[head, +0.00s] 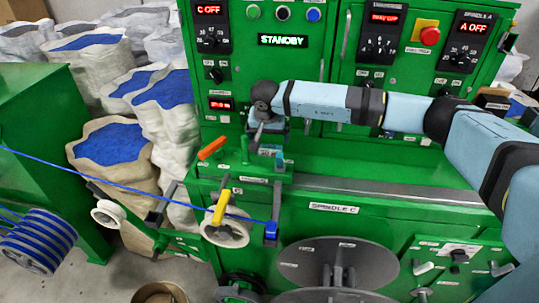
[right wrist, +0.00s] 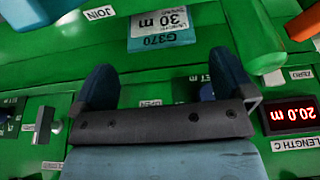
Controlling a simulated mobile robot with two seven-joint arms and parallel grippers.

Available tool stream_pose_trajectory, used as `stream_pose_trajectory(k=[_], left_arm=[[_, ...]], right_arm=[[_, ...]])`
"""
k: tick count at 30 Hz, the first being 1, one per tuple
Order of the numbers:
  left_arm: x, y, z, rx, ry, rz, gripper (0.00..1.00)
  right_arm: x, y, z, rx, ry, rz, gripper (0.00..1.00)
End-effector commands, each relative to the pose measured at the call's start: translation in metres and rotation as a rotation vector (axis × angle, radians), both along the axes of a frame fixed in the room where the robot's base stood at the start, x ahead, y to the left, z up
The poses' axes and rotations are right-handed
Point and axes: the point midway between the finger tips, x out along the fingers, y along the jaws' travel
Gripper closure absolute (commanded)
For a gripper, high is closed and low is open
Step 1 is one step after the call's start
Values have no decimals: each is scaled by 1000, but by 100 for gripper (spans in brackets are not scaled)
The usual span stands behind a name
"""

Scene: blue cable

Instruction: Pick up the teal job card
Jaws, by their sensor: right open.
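The teal job card (right wrist: 163,29) shows in the right wrist view at the top middle, printed "G370" and "30 m" upside down. It lies against a green surface. My right gripper (right wrist: 165,78) is open and empty, with its two dark blue fingers spread. The card is beyond the fingertips, roughly in line with the space between them, and they do not appear to touch it. In the head view my right gripper (head: 266,140) points down above the green ledge of the machine, partly hidden by its own wrist. My left gripper is not in view.
An orange lever (head: 212,148) and a yellow lever (head: 221,207) stand left of the gripper. A blue cable (head: 130,188) runs across the left to a blue clip (head: 271,231). The red "20.0 m" display (right wrist: 292,115) is right of the gripper. Sacks (head: 110,145) stand at the left.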

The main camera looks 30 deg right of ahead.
Motion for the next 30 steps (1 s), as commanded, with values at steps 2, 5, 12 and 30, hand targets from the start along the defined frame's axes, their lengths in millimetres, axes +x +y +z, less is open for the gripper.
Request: stream_pose_trajectory(k=[2,5,12,30], left_arm=[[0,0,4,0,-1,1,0],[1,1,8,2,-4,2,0],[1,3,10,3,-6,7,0],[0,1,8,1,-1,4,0]], right_arm=[[2,-2,-12,-1,4,-1,0],[6,-4,-27,1,3,0,0],[11,-8,-46,0,0,0,0],[11,-8,-46,1,1,0,48]])
